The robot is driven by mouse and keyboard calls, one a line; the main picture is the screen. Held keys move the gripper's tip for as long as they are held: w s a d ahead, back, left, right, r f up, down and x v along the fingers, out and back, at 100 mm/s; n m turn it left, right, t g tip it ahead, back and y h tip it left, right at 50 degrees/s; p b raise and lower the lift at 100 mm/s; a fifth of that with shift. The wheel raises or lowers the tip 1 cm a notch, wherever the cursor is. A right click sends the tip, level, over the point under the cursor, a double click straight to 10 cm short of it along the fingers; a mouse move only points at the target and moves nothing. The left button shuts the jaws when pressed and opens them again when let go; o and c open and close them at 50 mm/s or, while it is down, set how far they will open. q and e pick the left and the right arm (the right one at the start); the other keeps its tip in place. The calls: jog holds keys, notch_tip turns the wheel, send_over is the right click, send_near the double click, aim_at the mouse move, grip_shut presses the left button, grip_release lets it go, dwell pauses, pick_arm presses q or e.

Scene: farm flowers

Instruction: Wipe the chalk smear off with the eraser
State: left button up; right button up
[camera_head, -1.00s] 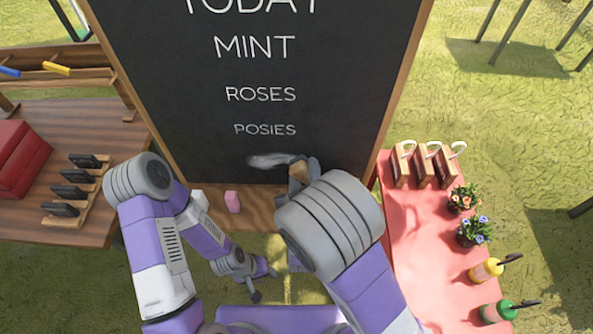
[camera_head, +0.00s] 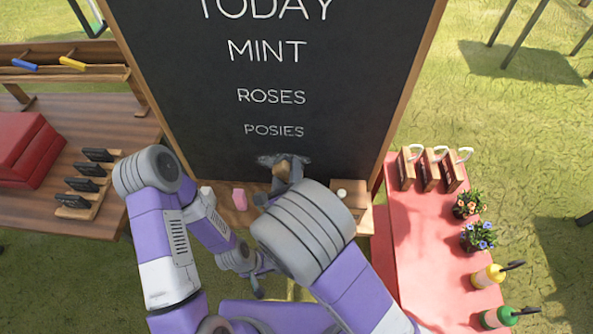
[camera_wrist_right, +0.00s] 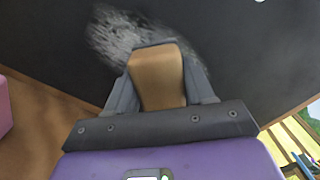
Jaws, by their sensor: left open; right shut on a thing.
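The chalkboard (camera_head: 190,75) stands upright ahead with white lettering. A grey-white chalk smear (camera_wrist_right: 118,35) is on its lower part, under the word POSIES; in the head view only a faint part (camera_head: 268,159) shows beside my gripper. My right gripper (camera_head: 285,166) is shut on the eraser, a tan wooden-backed block (camera_wrist_right: 158,75), held at the board over the lower right part of the smear. I cannot tell whether its hidden face touches the board. My left gripper (camera_head: 256,280) is open, low in front of the board, holding nothing visible.
A pink block (camera_head: 239,199) and a pale block (camera_head: 207,197) sit on the wooden ledge (camera_head: 232,215). A red table (camera_head: 410,230) with signs, flower pots and bottles stands right. A wooden table (camera_head: 110,135) with a red box stands left.

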aim_at(256, 159)
jog(key=shift+w+a+p, duration=0.1)
jog(key=shift+a+p, duration=0.6)
jog(key=shift+a, duration=3.5)
jog(key=shift+w+r+p, duration=0.1)
jog(key=shift+r+p, duration=0.35)
jog(key=shift+p, duration=0.05)
jog(key=shift+s+d+p, duration=0.15)
jog(key=shift+d+p, duration=0.15)
jog(key=shift+d, duration=3.2)
jog(key=shift+s+d+p, duration=0.1)
jog(key=shift+d+p, duration=0.15)
jog(key=shift+d, duration=3.25)
jog(key=shift+d+f, duration=0.1)
jog(key=shift+d, duration=0.1)
jog(key=shift+s, duration=0.1)
